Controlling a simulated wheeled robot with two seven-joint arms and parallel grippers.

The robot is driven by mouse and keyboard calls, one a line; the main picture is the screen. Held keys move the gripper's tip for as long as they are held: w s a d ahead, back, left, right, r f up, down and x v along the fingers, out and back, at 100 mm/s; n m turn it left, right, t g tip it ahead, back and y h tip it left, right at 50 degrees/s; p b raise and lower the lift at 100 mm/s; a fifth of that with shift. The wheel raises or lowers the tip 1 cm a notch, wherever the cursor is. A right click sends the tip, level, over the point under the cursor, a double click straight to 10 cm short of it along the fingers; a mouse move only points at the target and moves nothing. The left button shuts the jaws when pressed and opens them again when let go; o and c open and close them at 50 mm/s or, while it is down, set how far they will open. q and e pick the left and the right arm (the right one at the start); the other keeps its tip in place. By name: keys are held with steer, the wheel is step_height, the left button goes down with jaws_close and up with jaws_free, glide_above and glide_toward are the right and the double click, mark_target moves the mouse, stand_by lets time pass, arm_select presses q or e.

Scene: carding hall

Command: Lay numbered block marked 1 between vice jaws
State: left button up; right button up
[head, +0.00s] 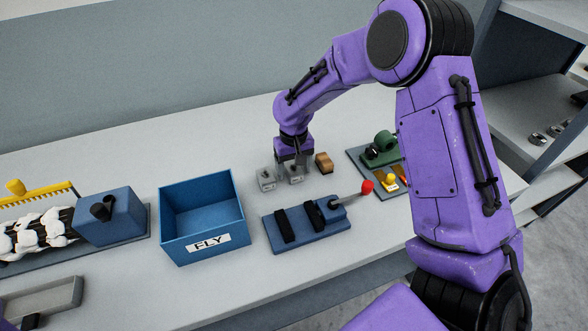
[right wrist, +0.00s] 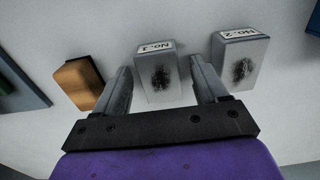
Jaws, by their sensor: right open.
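The block marked No. 1 (right wrist: 157,77) is a grey block with a dark smudge on its face, standing on the bench. In the head view it is the middle block (head: 296,177), partly hidden by my gripper. My right gripper (right wrist: 161,84) is open, one finger on each side of this block; I cannot tell if they touch it. The gripper also shows in the head view (head: 294,160), pointing down. The vice (head: 325,236) has a blue base, two dark jaws with a gap between them, and a red-knobbed handle. My left gripper is not visible.
The block marked No. 2 (right wrist: 240,62) stands close beside one finger, a wooden block (right wrist: 77,84) beside the other. The blue FLY bin (head: 174,234) stands left of the vice. A tray with green and yellow items (head: 362,161) lies to the right. The back of the bench is clear.

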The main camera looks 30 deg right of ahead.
steer(key=shift+f, duration=0.2)
steer(key=shift+r, duration=0.1)
jaws_close()
